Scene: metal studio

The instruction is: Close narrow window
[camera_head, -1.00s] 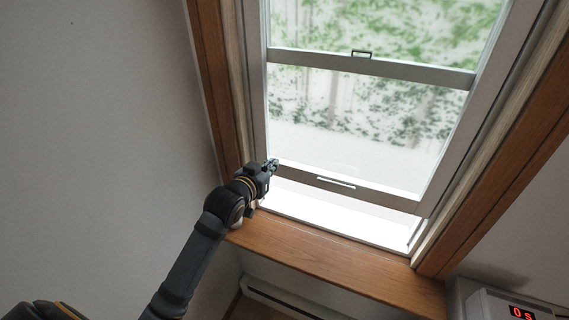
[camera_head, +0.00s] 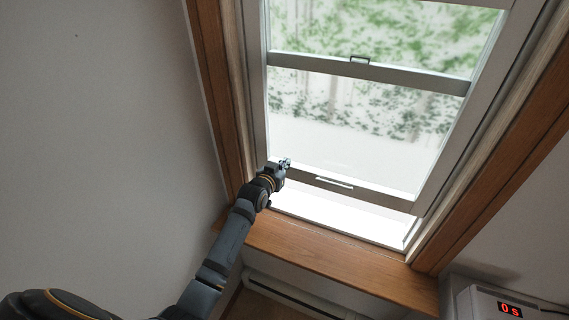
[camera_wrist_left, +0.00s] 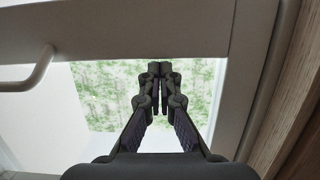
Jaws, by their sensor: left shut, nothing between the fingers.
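The narrow window (camera_head: 372,128) has a grey sliding sash whose bottom rail (camera_head: 375,193) stands above the sill, with a bright gap below it. A pale handle (camera_head: 334,182) sits on the bottom rail. My left gripper (camera_head: 286,163) is shut and empty at the left end of the bottom rail, left of the handle. In the left wrist view, the gripper's fingertips (camera_wrist_left: 160,68) are together beside the rail (camera_wrist_left: 130,32), and the handle (camera_wrist_left: 38,68) shows at the left. Whether the fingers touch the sash I cannot tell. My right gripper is not in view.
A wooden frame (camera_head: 215,100) borders the window, with a wooden sill (camera_head: 320,262) below. A latch (camera_head: 360,60) sits on the middle rail. A box with a red display (camera_head: 510,309) is at the lower right. A baseboard heater (camera_head: 290,292) runs under the sill.

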